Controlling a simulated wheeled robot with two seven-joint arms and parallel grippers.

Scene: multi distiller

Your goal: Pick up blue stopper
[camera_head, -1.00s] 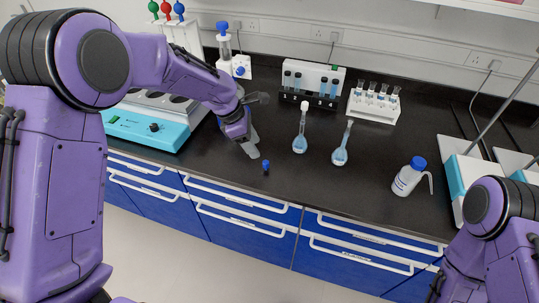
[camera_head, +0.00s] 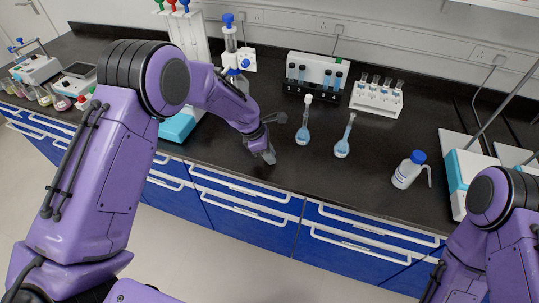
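My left gripper (camera_head: 266,157) reaches down to the black bench top near its front edge, left of the two small flasks. The blue stopper does not show; the spot where it stood is covered by my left gripper's fingers. I cannot tell whether the fingers are apart or closed on it. My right arm shows at the lower right, but its gripper is out of view.
Two flasks with blue liquid, one stoppered (camera_head: 303,135) and one open (camera_head: 342,149), stand just right of the gripper. A white wash bottle (camera_head: 406,174) with a blue cap stands farther right. Tube racks (camera_head: 376,99) stand behind. Drawers line the bench front.

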